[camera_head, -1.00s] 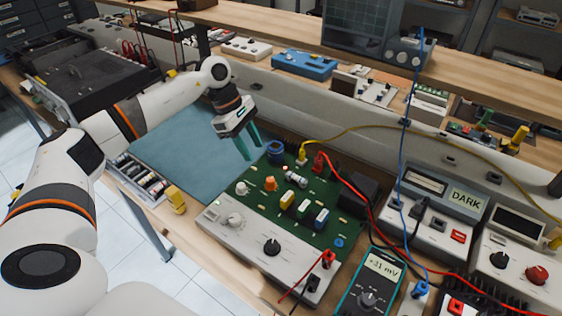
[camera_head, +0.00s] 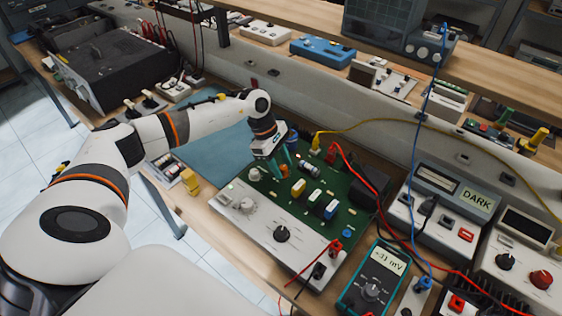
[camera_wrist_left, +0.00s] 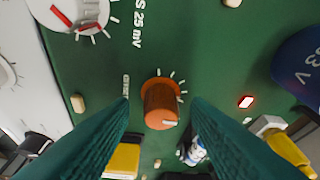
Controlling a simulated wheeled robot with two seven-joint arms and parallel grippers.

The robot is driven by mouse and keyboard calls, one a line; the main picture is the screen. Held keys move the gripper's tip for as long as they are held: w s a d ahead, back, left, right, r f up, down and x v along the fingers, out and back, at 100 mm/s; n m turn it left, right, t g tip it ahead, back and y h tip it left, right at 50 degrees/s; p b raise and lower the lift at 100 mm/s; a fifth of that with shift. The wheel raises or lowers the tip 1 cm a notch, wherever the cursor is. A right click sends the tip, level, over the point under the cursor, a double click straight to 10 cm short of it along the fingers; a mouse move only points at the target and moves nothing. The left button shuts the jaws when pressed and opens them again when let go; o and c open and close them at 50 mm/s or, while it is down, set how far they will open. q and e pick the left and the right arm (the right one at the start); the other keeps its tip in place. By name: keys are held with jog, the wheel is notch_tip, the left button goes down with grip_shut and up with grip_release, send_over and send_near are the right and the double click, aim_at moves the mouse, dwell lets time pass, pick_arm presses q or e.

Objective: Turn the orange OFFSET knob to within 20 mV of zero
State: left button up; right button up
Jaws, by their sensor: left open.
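The orange OFFSET knob (camera_wrist_left: 161,106) stands on the green circuit board (camera_head: 348,217), with a white mark on its face and tick marks around it. It also shows in the head view (camera_head: 284,171), partly hidden by my fingers. My left gripper (camera_head: 279,169) is open above the knob, its teal fingers pointing down. In the left wrist view the knob lies between the two fingertips, with a gap on each side. The teal multimeter (camera_head: 372,291) has a display (camera_head: 387,261) that seems to read +31 mV. My right gripper is not in view.
A white knob (camera_wrist_left: 80,12) and a blue part (camera_wrist_left: 300,68) flank the orange knob. Yellow and blue blocks (camera_head: 330,210) stand nearby on the board. Red, yellow and blue leads cross the bench. A box showing DARK (camera_head: 475,199) stands to the right.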

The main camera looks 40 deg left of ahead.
pick_arm(q)
jog(key=shift+f, duration=0.1)
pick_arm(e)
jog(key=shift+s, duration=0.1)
pick_arm(q)
grip_shut()
jog(key=shift+n+t+b, duration=0.3)
jog(key=shift+n+b, duration=0.05)
jog(key=shift+n, duration=0.45)
jog(key=shift+s+n+t, duration=0.1)
jog(key=shift+n+t, duration=0.4)
jog(key=shift+n, duration=0.8)
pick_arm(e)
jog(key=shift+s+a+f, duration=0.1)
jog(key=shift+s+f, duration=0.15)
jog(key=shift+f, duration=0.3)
pick_arm(q)
grip_release()
jog(key=shift+y, duration=0.3)
